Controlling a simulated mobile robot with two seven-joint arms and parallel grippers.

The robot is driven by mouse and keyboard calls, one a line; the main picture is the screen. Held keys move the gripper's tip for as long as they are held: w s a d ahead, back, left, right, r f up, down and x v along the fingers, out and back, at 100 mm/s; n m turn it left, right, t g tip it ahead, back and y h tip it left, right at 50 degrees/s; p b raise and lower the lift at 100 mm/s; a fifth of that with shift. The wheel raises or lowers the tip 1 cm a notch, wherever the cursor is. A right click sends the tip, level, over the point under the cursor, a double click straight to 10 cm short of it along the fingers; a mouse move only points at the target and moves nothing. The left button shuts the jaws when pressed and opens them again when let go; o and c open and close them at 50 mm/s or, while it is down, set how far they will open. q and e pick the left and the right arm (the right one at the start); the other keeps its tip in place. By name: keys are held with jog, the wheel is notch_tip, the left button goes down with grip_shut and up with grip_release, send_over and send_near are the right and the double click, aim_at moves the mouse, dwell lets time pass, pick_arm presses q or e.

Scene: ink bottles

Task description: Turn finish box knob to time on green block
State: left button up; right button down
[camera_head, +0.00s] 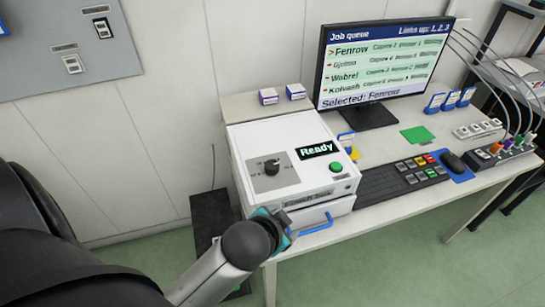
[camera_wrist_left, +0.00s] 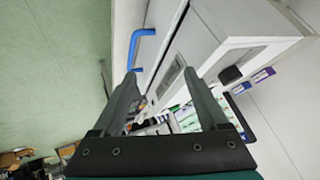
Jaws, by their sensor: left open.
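The white finish box (camera_head: 300,195) stands on the left end of the desk. Its dark knob (camera_head: 271,166) sits on a grey square plate with a scale too small to read. A black display (camera_head: 318,150) on the box reads "Ready". A green piece (camera_head: 417,134) lies on the desk below the monitor; I can read no time on it. My left arm reaches to the box's front lower corner, by the blue handle (camera_head: 316,226); its fingers are hidden there. In the left wrist view my left gripper (camera_wrist_left: 161,75) is open and empty, with the blue handle (camera_wrist_left: 140,42) beyond its fingers.
A green button (camera_head: 336,167) is right of the knob. The monitor (camera_head: 378,65) shows a job queue with Fenrow selected. Small boxes (camera_head: 268,96) sit behind the finish box.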

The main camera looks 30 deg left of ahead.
pick_arm(q)
jog(key=w+d+r+m+t+h, duration=0.25)
jog(key=w+r+m+t, duration=0.3)
jog(key=w+r, duration=0.35)
jog(key=w+d+r+m+t+h, duration=0.25)
jog(key=w+r+m+t, duration=0.35)
jog(key=r, duration=0.5)
jog(key=d+r+m+g+h, duration=0.3)
jog(key=d+r+m+h, duration=0.5)
jog(key=m, duration=0.6)
jog(key=m+g+y, duration=1.2)
jog(key=m+g, duration=0.5)
jog(key=m, duration=0.8)
send_over(272, 164)
notch_tip(272, 164, down, 11)
notch_tip(272, 164, down, 14)
